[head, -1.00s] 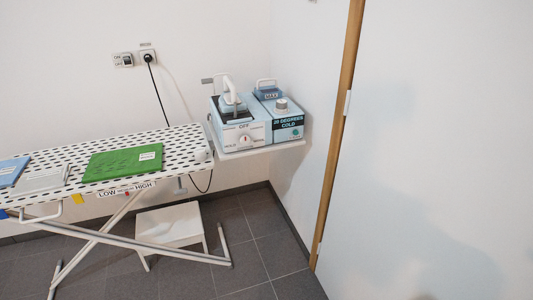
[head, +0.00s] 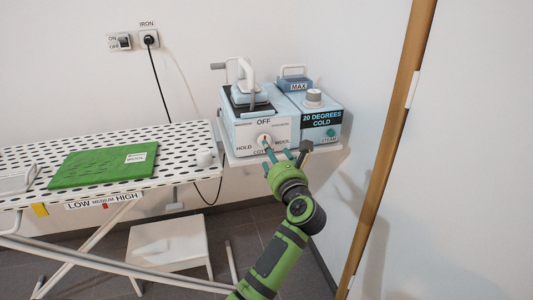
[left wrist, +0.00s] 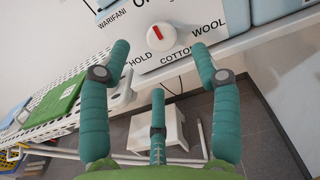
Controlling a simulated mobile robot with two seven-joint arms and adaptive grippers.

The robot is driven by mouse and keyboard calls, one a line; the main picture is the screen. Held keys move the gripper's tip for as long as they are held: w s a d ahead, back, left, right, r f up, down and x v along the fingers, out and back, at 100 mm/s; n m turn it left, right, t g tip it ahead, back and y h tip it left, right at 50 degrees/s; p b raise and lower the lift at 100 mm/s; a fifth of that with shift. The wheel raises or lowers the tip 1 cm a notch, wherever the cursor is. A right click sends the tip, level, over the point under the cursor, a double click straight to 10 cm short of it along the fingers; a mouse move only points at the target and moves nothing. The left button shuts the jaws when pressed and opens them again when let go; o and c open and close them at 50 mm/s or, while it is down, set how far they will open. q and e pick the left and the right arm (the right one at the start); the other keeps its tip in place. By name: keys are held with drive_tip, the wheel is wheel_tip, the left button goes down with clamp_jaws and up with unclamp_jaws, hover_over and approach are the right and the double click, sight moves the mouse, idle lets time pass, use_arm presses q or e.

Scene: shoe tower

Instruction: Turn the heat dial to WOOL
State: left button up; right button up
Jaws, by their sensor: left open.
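The heat dial (head: 265,139) is a round white knob on the front of the white and blue iron station (head: 245,125). OFF is printed above it, HOLD to its left, WOOL to its right and COTTON below. In the left wrist view the dial (left wrist: 161,36) has a red mark pointing up, toward the partly cut-off OFF label. My left gripper (head: 286,152) is open and empty, just in front of the panel at the dial's lower right. In the left wrist view its fingers (left wrist: 158,62) are spread below and beside the dial, apparently apart from it. My right gripper is not in view.
A water unit (head: 322,120) labelled 20 DEGREES COLD stands right of the station on the same shelf (head: 241,160). A perforated ironing board (head: 150,137) with a green cloth (head: 100,165) is at left. A wall plug (head: 148,38) and switch are behind. A white wall and wooden edge bound the right.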

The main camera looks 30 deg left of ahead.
use_arm(q)
drive_tip(key=x, duration=0.7)
drive_tip(key=shift+c, duration=0.4)
